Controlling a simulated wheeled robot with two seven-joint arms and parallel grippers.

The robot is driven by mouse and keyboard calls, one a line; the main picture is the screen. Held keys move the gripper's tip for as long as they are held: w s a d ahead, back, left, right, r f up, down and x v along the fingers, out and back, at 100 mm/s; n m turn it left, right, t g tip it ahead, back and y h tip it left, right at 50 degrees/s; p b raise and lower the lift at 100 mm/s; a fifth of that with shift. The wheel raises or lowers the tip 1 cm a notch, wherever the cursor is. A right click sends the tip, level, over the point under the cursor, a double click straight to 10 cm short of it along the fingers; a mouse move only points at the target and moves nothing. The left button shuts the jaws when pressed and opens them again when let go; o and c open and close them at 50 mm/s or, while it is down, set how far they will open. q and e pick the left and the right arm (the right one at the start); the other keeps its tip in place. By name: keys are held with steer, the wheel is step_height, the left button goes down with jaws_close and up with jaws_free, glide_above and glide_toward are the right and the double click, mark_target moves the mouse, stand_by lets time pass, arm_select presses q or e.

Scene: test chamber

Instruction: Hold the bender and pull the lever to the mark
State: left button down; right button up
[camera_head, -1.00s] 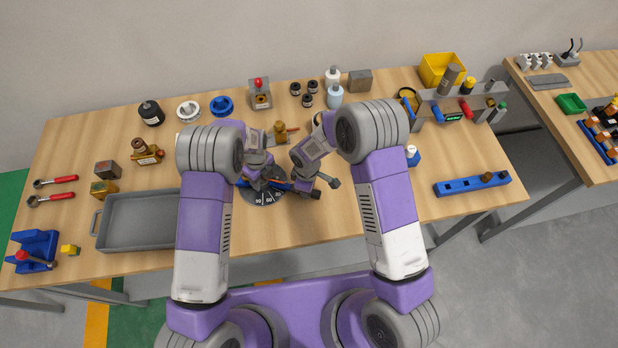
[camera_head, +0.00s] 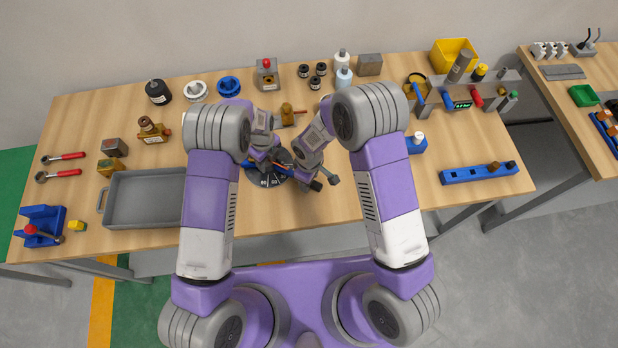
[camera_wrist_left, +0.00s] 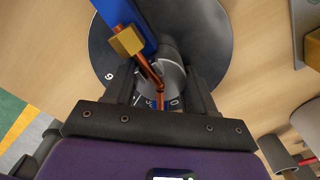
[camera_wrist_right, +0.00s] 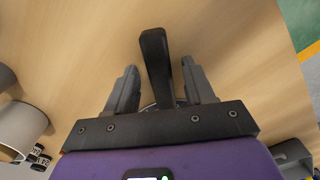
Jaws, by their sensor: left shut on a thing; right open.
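The bender has a round dark dial (camera_head: 266,181) with white angle figures, which also shows in the left wrist view (camera_wrist_left: 213,45). In that view, a blue bar (camera_wrist_left: 139,22), a brass block (camera_wrist_left: 127,41), a bent copper-coloured tube (camera_wrist_left: 153,77) and a grey hub show. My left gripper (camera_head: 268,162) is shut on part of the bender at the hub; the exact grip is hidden. My right gripper (camera_head: 318,181) is open, right of the dial. In the right wrist view a black lever grip (camera_wrist_right: 155,62) stands between its spread fingers. The target mark cannot be made out.
A grey tray (camera_head: 112,207) lies left of the bender, and a brass-coloured fitting (camera_head: 287,113) behind it. A blue-based bottle (camera_head: 416,143) stands right of my right arm. Bare table lies between the bender and the rack.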

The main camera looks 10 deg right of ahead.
step_height(320, 180, up, 12)
stand_by(0.6)
arm_select(q)
steer(key=shift+c, duration=1.4)
jaws_free()
